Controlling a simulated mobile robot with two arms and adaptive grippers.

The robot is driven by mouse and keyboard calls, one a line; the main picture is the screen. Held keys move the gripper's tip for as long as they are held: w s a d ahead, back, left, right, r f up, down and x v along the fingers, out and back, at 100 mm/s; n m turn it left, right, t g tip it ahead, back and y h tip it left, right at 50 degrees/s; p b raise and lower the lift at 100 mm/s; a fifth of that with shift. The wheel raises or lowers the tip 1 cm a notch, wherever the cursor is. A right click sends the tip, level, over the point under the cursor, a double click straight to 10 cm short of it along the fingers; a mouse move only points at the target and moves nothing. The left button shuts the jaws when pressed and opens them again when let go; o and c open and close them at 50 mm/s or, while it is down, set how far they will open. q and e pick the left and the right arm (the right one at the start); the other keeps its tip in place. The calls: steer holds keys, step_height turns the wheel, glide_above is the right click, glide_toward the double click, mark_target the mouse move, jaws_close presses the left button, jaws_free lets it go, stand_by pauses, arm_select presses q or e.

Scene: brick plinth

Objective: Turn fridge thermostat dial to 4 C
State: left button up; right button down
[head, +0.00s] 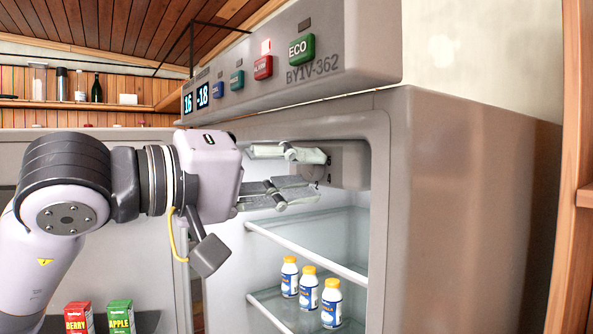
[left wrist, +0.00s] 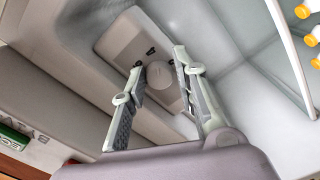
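The fridge thermostat dial (left wrist: 160,75) is a round grey knob on a grey panel (left wrist: 133,48) with dark marks, at the top inside the open fridge. In the head view the panel (head: 350,165) shows with a "4" beside the dial, which is partly hidden by my fingers. My left gripper (head: 316,174) reaches in from the left; it also shows in the left wrist view (left wrist: 160,84). Its fingers are apart, with the dial seen between and just beyond their tips. I cannot tell whether they touch it. The display (head: 195,98) reads 16 and -18. My right gripper is not in view.
Glass shelves (head: 335,237) lie below the gripper, with several white bottles with yellow caps (head: 309,288) on the lower one. Buttons, including a green ECO one (head: 301,49), line the top panel. The open fridge door (head: 140,270) holds juice cartons (head: 120,316).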

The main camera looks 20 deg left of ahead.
arm_select(q)
steer(key=o, duration=0.3)
steer(key=shift+r, duration=0.1)
steer(key=shift+o, duration=0.2)
steer(key=shift+a, duration=0.1)
steer(key=v, duration=0.8)
